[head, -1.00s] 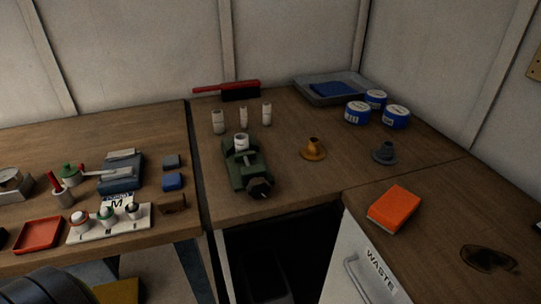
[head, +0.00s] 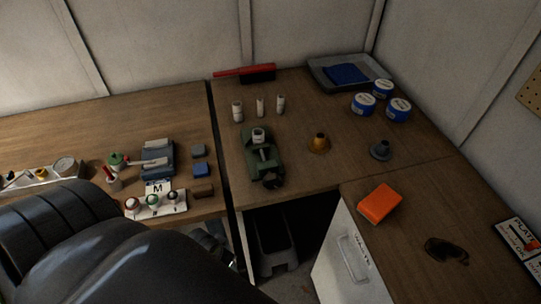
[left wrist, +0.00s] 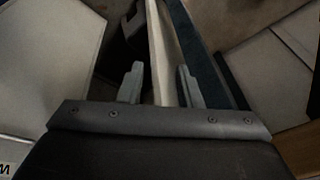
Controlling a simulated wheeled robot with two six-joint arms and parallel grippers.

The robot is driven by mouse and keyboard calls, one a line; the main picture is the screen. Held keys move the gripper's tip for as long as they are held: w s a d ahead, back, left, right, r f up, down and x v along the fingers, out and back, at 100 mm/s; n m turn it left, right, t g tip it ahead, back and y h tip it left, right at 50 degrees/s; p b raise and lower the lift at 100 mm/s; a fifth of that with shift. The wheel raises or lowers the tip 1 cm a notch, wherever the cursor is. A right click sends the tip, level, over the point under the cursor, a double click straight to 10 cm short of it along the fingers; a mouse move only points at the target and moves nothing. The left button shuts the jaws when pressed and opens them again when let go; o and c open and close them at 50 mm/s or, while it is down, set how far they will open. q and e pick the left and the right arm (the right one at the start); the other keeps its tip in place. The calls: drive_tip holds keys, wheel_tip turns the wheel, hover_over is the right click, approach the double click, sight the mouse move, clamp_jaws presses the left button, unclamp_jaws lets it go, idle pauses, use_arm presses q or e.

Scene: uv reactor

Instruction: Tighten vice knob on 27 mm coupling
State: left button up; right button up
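The green vice (head: 250,158) stands on the wooden bench in the head view. Its dark knob (head: 273,182) is at the near end, facing me. A short white coupling (head: 258,135) stands upright in the vice; whether the jaws press on it I cannot tell. My left arm fills the lower left of the head view, with its gripper (head: 213,242) low in front of the bench, below and left of the knob. In the left wrist view its two fingers (left wrist: 161,86) are apart, with nothing held between them. My right gripper is not in view.
Three white cylinders (head: 260,106) stand behind the vice. An orange funnel-shaped piece (head: 318,143) and a grey one (head: 381,150) are to its right. Blue-labelled tubs (head: 363,104) and a grey tray (head: 320,72) stand farther back. The bench edge and a white waste door (head: 345,262) are near the gripper.

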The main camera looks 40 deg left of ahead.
use_arm(q)
wheel_tip(320, 180, up, 18)
drive_tip(key=w+m+t+p, duration=0.1)
drive_tip(key=w+m+p, duration=0.15)
drive_tip(key=p, duration=0.45)
drive_tip(key=m+h, duration=0.4)
drive_tip(key=m, duration=0.2)
approach(272, 176)
drive_tip(key=shift+g, duration=0.3)
drive_tip(key=p+x, duration=0.1)
drive_tip(key=x, duration=0.5)
drive_tip(key=p+x, duration=0.1)
drive_tip(key=x, duration=0.2)
drive_tip(key=shift+w+a+f+p, duration=0.1)
drive_tip(key=shift+w+p, duration=0.2)
drive_tip(key=shift+p, duration=0.05)
clamp_jaws()
